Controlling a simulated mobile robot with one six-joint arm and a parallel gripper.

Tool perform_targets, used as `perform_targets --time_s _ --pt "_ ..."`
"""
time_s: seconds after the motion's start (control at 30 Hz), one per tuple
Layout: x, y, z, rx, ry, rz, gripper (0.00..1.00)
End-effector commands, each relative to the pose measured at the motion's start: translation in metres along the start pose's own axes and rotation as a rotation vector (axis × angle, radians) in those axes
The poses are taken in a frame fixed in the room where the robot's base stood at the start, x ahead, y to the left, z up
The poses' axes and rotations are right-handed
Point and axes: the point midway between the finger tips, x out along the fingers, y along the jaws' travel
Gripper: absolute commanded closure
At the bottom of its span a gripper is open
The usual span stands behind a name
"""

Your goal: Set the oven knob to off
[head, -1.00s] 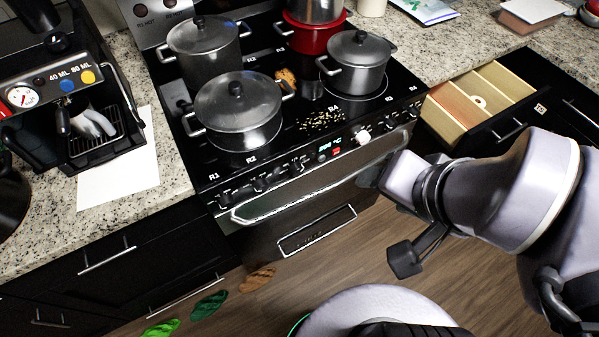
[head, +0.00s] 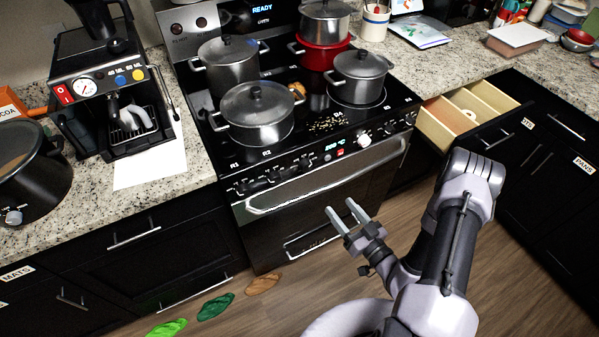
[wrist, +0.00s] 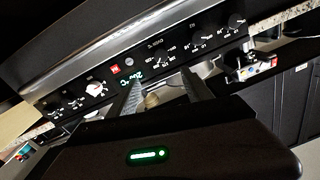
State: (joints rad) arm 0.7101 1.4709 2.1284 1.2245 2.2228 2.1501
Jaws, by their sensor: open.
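A white knob (head: 364,141), the only light one, sits on the oven's front panel, right of the lit temperature display (head: 335,143) in the head view. It also shows in the wrist view (wrist: 97,88), left of the display (wrist: 126,76), where the panel appears turned over. Its exact setting is too small to read. My gripper (head: 341,206) is open and empty in front of the oven door, lower than the panel and left of the knob in the head view. In the wrist view its fingers (wrist: 161,80) point toward the panel, apart from the knob.
Several dark knobs (head: 262,182) line the same panel, with the door handle (head: 325,180) below. Pots, including one at front left (head: 257,120), stand on the cooktop. An open drawer (head: 450,115) juts out right of the oven.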

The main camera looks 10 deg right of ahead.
Motion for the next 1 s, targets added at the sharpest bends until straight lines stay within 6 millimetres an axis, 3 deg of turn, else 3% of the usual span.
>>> perform_targets --time_s 0.17,0.4,0.6,0.73,1.0 --pt "0.041 -0.002 0.002 -0.007 0.001 -0.011 0.42" --pt "0.114 -0.004 0.001 -0.009 0.004 -0.014 0.42" --pt "0.156 -0.004 0.001 -0.008 0.002 -0.011 0.42" --pt "0.168 -0.004 0.000 -0.006 0.002 -0.010 0.42" --pt "0.171 -0.004 -0.001 -0.006 0.001 -0.008 0.42"
